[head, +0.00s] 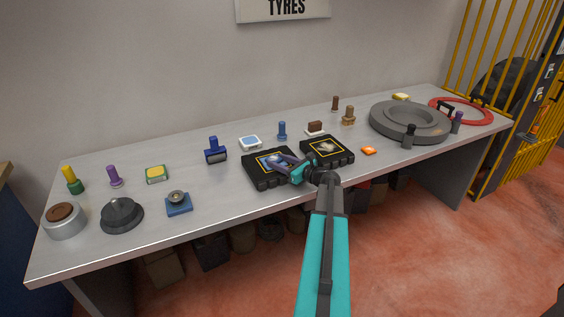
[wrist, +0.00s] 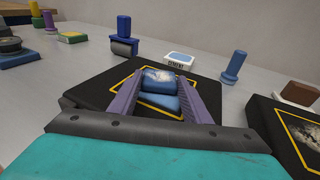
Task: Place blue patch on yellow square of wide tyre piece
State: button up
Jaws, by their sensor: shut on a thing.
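A black tyre piece (head: 264,182) with a yellow square outline lies on the bench below my gripper (head: 282,161). It fills the middle of the wrist view (wrist: 92,92). My gripper, also in the wrist view (wrist: 163,84), is shut on a blue patch (wrist: 158,78) with a pale mark, over the yellow square. A second blue surface (wrist: 158,102) shows just nearer between the fingers; I cannot tell whether it is part of the patch. Whether the patch touches the tyre piece is unclear. The fingers hide part of the square.
A second black tyre piece (head: 328,153) with a yellow outline and pale scuff lies close on the right. A cement tin (head: 250,142), a blue roller (head: 215,151) and a blue peg-like piece (head: 282,131) stand behind. A large grey ring (head: 382,120) is further right.

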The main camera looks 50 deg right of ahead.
jog(key=shift+s+a+f, duration=0.1)
jog(key=shift+a+f, duration=0.05)
jog(key=shift+f, duration=0.55)
jog(key=o, duration=1.1)
jog(key=shift+o, duration=0.2)
jog(key=shift+r+p, duration=0.2)
jog(key=shift+p, duration=0.1)
jog(key=shift+d+r+p, duration=0.2)
jog(key=shift+r+p, duration=0.3)
jog(key=shift+p, duration=0.2)
jog(key=s+b, duration=0.1)
jog(key=s, duration=0.3)
jog(key=s+r+b, duration=0.1)
jog(key=s, duration=0.2)
jog(key=s+r+b, duration=0.1)
jog(key=s, duration=0.3)
jog(key=shift+s+b, duration=0.3)
jog(key=shift+w, duration=0.1)
